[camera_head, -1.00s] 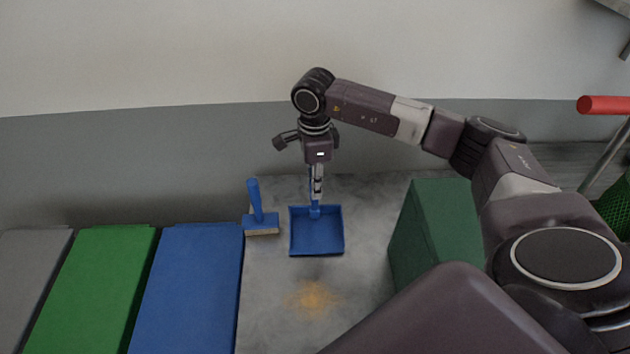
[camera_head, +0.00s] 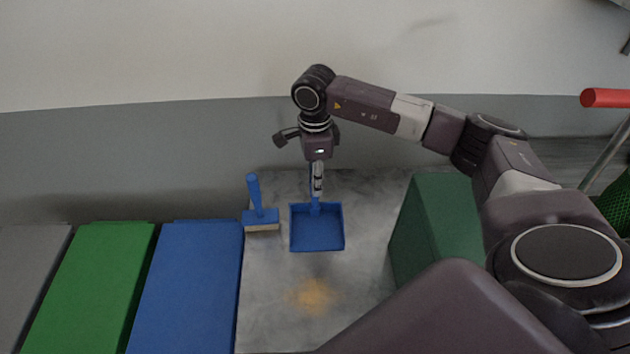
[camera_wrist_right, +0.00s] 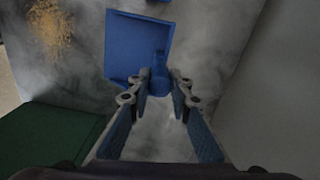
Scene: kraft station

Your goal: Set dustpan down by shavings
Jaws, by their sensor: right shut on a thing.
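The blue dustpan (camera_head: 316,230) is in the middle of the head view, its open edge facing the shavings. My right gripper (camera_head: 317,190) is shut on its handle from above. In the right wrist view, the dustpan (camera_wrist_right: 135,45) lies beyond the fingers of the gripper (camera_wrist_right: 160,95), with its handle between the fingertips. Whether the pan touches the grey surface is hard to tell. The tan shavings (camera_head: 313,296) lie in a small pile in front of the dustpan, apart from it; they also show in the right wrist view (camera_wrist_right: 50,28). My left gripper is not in view.
A blue hand brush (camera_head: 261,217) stands just left of the dustpan. Blue (camera_head: 190,290), green (camera_head: 92,290) and grey (camera_head: 30,280) bins or panels line the left. A dark green box (camera_head: 432,230) stands to the right. Bare grey surface surrounds the shavings.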

